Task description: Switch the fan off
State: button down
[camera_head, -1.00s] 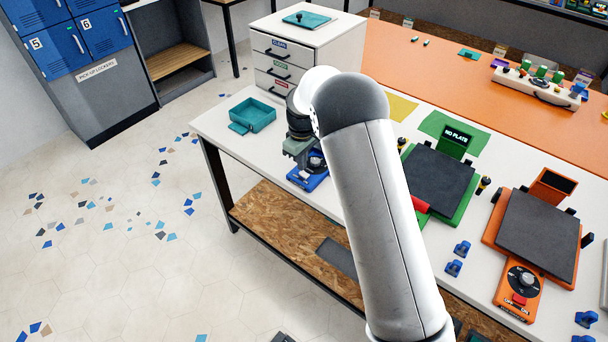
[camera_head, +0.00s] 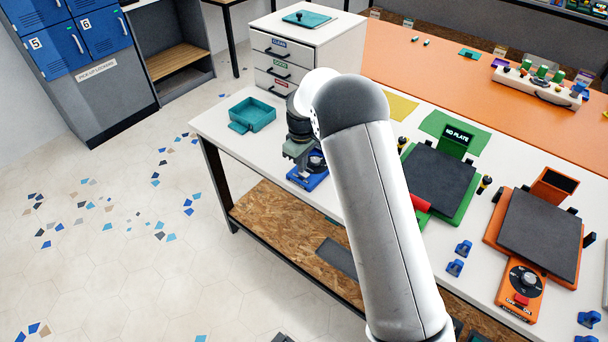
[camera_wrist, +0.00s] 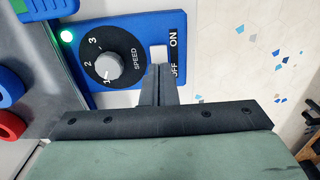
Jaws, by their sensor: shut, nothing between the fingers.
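The blue fan control panel (camera_wrist: 130,25) fills the top of the wrist view. It carries a grey speed knob (camera_wrist: 107,65) on a black dial, a lit green lamp (camera_wrist: 67,36) and a white rocker switch (camera_wrist: 158,53) between the words ON and OFF. My gripper (camera_wrist: 160,70) is shut and empty, with its fingertips at the OFF end of the switch. They cover part of that end, and I cannot tell whether they touch it. In the head view the blue panel (camera_head: 310,183) lies at the front edge of the white table, under my gripper.
A teal tray (camera_head: 252,114) stands left of the panel and a white drawer unit (camera_head: 310,50) behind it.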

jog(key=shift+f+b, duration=0.3)
jog(key=shift+f, duration=0.15)
jog(key=shift+r, duration=0.15)
jog(key=shift+r+p, duration=1.8)
jog(key=shift+r, duration=1.6)
